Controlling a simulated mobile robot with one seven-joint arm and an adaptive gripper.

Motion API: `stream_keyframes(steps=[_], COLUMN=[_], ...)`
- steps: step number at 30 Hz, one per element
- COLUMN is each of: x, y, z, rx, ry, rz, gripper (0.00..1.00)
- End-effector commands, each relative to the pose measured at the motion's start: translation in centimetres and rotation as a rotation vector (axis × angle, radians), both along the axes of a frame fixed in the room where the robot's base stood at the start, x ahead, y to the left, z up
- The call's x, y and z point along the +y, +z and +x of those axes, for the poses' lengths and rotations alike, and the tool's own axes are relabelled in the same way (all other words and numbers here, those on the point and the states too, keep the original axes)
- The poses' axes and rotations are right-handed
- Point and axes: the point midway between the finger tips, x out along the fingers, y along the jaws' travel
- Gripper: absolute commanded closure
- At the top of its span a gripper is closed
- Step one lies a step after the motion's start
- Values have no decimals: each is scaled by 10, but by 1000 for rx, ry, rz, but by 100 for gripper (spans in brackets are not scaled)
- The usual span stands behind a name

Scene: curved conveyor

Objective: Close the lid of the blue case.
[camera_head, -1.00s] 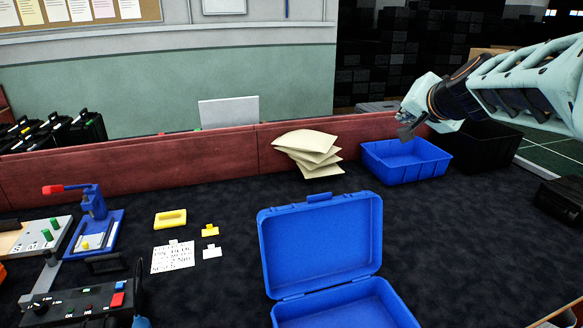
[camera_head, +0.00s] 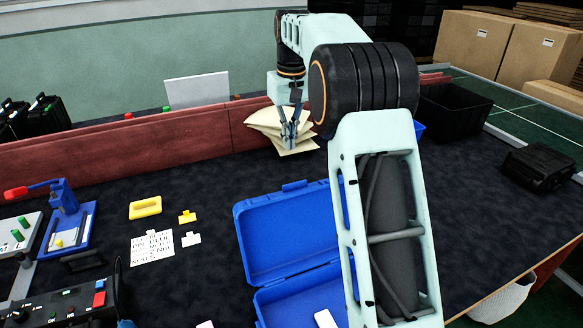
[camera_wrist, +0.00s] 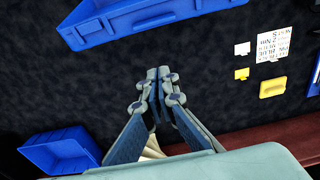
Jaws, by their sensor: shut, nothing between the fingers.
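The blue case stands open on the dark table. Its lid (camera_head: 285,228) is raised and leans back, and its base (camera_head: 292,304) lies in front, partly hidden by my arm. A small white item lies in the base. My gripper (camera_head: 289,146) is shut and empty, pointing down behind the lid, in front of the paper envelopes and apart from the case. In the wrist view my gripper (camera_wrist: 158,72) shows with its fingers together over bare table, and the blue case (camera_wrist: 125,28) is at the top edge.
Paper envelopes (camera_head: 266,124) lie by the red-brown barrier (camera_head: 185,139). A blue bin (camera_wrist: 62,153) is mostly hidden by my arm in the head view. A black bin (camera_head: 452,108) stands at right. A yellow block (camera_head: 145,207) and labels lie left of the case.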

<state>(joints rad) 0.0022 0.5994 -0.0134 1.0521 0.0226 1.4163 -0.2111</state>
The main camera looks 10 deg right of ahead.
Motion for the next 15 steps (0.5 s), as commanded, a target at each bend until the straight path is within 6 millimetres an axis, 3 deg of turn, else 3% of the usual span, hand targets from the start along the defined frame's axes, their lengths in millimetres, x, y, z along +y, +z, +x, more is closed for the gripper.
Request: stream_keyframes(steps=[5, 15], x=[1, 2], y=[-20, -92], z=[0, 5], rx=[6, 6], ry=[1, 1], rz=[0, 0], gripper=[100, 100])
